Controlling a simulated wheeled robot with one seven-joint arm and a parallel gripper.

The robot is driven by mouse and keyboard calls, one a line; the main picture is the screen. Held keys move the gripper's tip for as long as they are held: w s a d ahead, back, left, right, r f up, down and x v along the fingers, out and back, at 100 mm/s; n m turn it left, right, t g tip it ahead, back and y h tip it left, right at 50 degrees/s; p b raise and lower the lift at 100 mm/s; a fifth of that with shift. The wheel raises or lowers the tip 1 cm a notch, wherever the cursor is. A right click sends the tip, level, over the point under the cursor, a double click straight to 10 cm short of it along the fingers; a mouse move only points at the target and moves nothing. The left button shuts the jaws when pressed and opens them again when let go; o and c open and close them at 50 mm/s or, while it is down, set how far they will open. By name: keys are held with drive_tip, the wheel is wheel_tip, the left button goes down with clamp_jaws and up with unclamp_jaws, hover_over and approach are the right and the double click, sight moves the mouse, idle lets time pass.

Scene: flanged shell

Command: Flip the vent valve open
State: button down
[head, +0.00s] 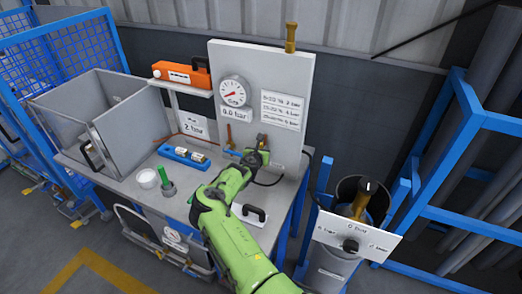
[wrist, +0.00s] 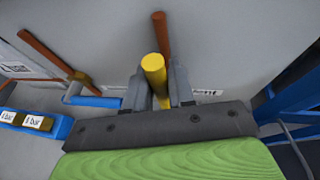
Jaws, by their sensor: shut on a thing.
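My gripper (head: 257,153) is at the lower right of the upright grey panel (head: 268,75). In the wrist view its two fingers (wrist: 157,82) are shut on a yellow cylindrical handle (wrist: 153,66). A brown lever (wrist: 161,33) stands upright just behind the handle; how they join is hidden. The small label (wrist: 206,92) by the gripper is too small to read, so which valve is the vent cannot be told.
A gauge (head: 233,91) with a 0.0 bar plate (head: 234,115) is on the panel. A blue rack (head: 460,130) stands right.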

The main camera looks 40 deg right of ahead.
drive_tip(key=c, duration=1.1)
unclamp_jaws()
drive_tip(key=shift+w, duration=0.1)
drive_tip(key=shift+o, duration=0.2)
drive_tip(key=shift+a, duration=0.1)
drive_tip(key=v, duration=1.5)
drive_tip(key=shift+s+a, duration=0.2)
drive_tip(key=shift+s, duration=0.15)
